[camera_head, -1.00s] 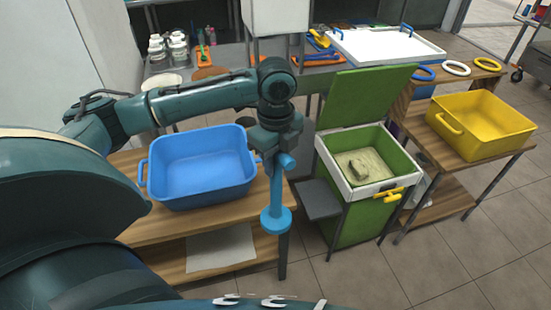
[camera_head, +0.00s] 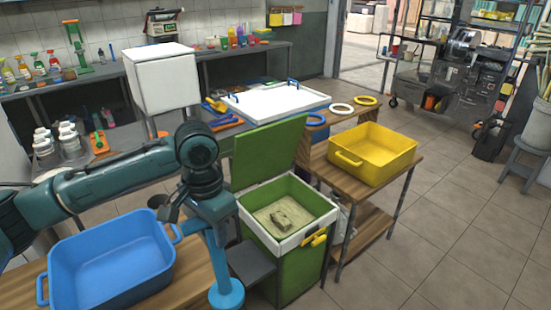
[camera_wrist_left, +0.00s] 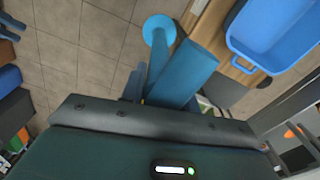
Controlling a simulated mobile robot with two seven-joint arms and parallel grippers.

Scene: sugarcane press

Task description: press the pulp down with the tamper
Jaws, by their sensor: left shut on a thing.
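My left gripper (camera_head: 207,208) is shut on the blue tamper (camera_head: 217,258). The tamper hangs nearly upright, with its round foot (camera_head: 227,294) at the bottom. It also shows in the left wrist view (camera_wrist_left: 158,32), with the foot over the floor beside the table. The green press box (camera_head: 291,265) stands open to the right of the tamper, with a white rim (camera_head: 308,234) and its green lid (camera_head: 268,152) raised. Pale pulp (camera_head: 270,216) with a lump on it lies inside. The tamper is outside the box, to its left. My right gripper is not in view.
A blue tub (camera_head: 110,262) stands on a wooden table at the left, close to my gripper. A grey shelf (camera_head: 250,264) juts out left of the box. A yellow tub (camera_head: 374,152) stands on a wooden stand to the right. The floor (camera_head: 430,240) at the right is clear.

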